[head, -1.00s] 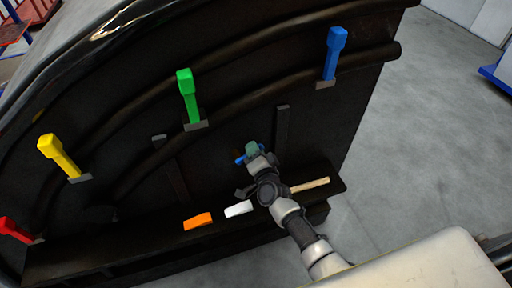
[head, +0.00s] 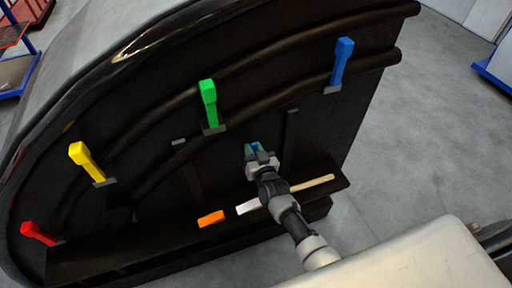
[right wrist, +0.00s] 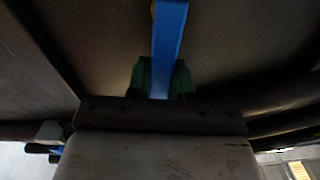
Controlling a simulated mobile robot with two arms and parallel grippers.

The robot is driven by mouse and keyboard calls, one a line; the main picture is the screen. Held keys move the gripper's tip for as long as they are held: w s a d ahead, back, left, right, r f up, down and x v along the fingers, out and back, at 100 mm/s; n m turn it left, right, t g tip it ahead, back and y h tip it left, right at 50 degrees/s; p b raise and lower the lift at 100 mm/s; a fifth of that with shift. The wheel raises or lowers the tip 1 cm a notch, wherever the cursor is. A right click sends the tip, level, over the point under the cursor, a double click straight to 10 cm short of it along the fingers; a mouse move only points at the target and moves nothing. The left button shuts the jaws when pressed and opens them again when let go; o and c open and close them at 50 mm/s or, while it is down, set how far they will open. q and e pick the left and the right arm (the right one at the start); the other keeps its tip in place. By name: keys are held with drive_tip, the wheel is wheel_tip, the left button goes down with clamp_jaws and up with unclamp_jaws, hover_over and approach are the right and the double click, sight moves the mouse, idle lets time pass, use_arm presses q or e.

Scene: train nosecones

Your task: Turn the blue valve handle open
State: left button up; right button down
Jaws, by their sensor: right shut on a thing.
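The blue valve handle (head: 342,62) stands upright on its grey mount at the upper right of the black nosecone back in the head view. My right gripper (head: 254,147) is lower and to the left, well apart from that handle, in front of the black panel. Its greenish fingers are shut on a blue bar (right wrist: 168,45), which runs up from between them in the right wrist view. Only a little of this bar shows in the head view, and I cannot tell what it belongs to. My left gripper is not in view.
Green (head: 209,103), yellow (head: 86,161) and red (head: 39,233) handles follow the curve to the left. Open grey floor is at right.

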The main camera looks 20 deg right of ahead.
drive_tip(key=shift+a+n, duration=0.35)
drive_tip(key=shift+n, duration=0.25)
drive_tip(key=shift+s+a+f, duration=0.1)
drive_tip(key=c, duration=1)
unclamp_jaws()
drive_tip(key=s+b, duration=0.1)
drive_tip(key=s, duration=0.9)
drive_tip(key=shift+s+d, duration=0.2)
drive_tip(key=shift+s, duration=0.2)
